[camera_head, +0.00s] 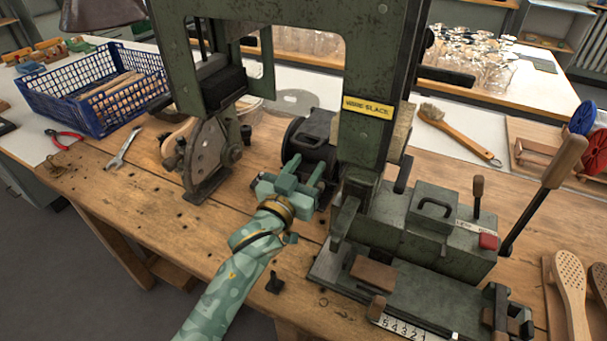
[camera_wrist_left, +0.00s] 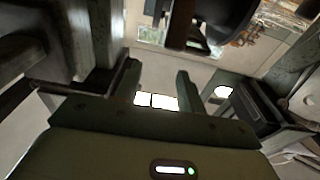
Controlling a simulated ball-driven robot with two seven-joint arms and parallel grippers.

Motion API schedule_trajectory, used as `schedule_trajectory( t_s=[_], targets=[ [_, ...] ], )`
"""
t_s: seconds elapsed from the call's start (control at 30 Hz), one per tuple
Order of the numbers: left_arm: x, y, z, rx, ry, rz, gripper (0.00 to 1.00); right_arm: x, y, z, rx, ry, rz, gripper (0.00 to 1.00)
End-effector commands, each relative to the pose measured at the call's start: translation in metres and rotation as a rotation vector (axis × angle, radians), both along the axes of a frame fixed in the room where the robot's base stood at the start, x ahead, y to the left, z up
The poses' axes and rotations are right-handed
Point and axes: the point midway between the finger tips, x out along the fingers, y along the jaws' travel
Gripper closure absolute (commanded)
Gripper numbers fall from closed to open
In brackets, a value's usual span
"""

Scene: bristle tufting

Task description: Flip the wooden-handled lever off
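A tall lever with a wooden handle (camera_head: 565,161) and a black shaft stands at the right end of the green machine (camera_head: 435,219), leaning up to the right. A shorter lever with a small wooden grip (camera_head: 478,187) stands upright on the machine's box, near a red button (camera_head: 488,241). My left gripper (camera_head: 306,172) is in front of the dark motor-like part, left of the machine's column and well away from both levers. Its fingers also show in the left wrist view (camera_wrist_left: 161,84), apart with nothing between them. My right gripper is not in view.
The machine's column (camera_head: 362,140) with a yellow label stands right of my left gripper. A blue crate (camera_head: 105,92), a wrench (camera_head: 122,147) and red pliers (camera_head: 63,138) lie to the left. A brush (camera_head: 455,133) lies behind; wooden brush backs (camera_head: 571,290) lie at right.

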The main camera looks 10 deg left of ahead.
Motion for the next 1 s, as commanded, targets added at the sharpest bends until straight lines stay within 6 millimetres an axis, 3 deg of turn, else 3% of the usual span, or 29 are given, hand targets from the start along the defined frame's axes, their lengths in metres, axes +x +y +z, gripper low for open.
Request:
schedule_trajectory(
  t_s=[0.03, 0.2, 0.5, 0.7, 1.0],
  targets=[
    [-0.012, -0.002, 0.022, -0.003, -0.005, -0.001, 0.6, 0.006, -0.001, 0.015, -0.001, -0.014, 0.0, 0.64],
    [-0.045, -0.006, 0.06, -0.003, -0.003, -0.001, 0.6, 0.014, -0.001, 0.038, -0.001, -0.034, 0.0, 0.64],
    [-0.11, -0.013, 0.081, -0.002, 0.001, 0.0, 0.6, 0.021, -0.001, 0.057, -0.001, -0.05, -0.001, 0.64],
    [-0.126, -0.015, 0.086, -0.002, 0.001, 0.0, 0.6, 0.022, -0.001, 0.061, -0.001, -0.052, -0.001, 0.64],
    [-0.128, -0.015, 0.086, -0.001, 0.001, 0.0, 0.6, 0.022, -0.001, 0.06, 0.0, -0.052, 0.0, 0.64]
  ],
)
